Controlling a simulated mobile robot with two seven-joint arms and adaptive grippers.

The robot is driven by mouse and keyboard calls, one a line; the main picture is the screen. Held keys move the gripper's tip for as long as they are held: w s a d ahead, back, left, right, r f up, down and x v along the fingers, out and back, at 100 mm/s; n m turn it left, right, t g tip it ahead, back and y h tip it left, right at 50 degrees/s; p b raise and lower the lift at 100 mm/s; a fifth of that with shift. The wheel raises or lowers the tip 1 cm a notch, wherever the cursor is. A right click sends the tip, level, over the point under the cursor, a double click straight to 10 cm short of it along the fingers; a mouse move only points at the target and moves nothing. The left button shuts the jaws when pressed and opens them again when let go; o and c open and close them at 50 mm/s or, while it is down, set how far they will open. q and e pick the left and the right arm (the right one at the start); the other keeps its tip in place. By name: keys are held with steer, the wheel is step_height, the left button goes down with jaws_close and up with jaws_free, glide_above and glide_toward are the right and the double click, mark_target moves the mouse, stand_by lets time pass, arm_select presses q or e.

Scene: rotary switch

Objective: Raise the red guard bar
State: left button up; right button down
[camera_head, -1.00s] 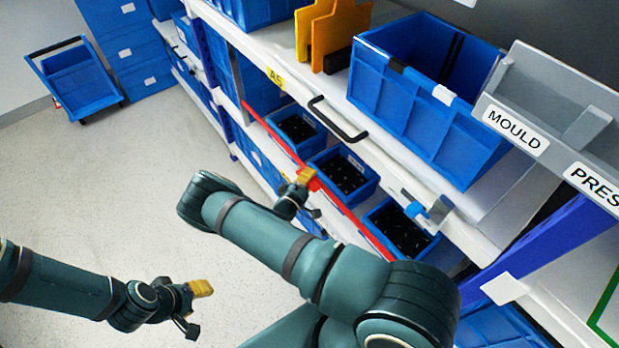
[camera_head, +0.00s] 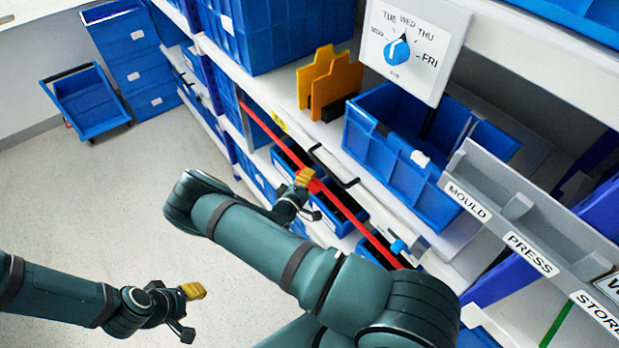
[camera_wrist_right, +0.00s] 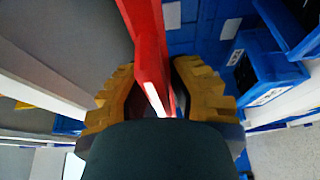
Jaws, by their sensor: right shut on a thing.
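The long red guard bar (camera_head: 360,231) runs diagonally in front of the shelf bay with the blue bins, close below the white shelf edge in the head view. My right gripper (camera_head: 306,183) is shut on the bar near its middle. In the right wrist view the yellow pads of the gripper (camera_wrist_right: 154,88) sit on both sides of the red bar (camera_wrist_right: 146,40). The bar's lower right end is partly hidden by my right arm. My left gripper (camera_head: 188,308) is open and empty over the floor, away from the shelves.
Above the bar, the white shelf has a black handle (camera_head: 335,165) and a small blue latch-like part (camera_head: 399,247) at its edge. A blue crate (camera_head: 398,170), yellow dividers (camera_head: 330,83) and a dial panel (camera_head: 415,45) are higher up.

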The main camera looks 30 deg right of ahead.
steer(key=shift+w+d+r, duration=0.15)
steer(key=shift+r, duration=0.25)
steer(key=c, duration=1)
jaws_free()
steer(key=shift+f, duration=0.1)
steer(key=shift+s+a, duration=0.3)
steer(key=shift+a, duration=0.2)
steer(key=v, duration=1.1)
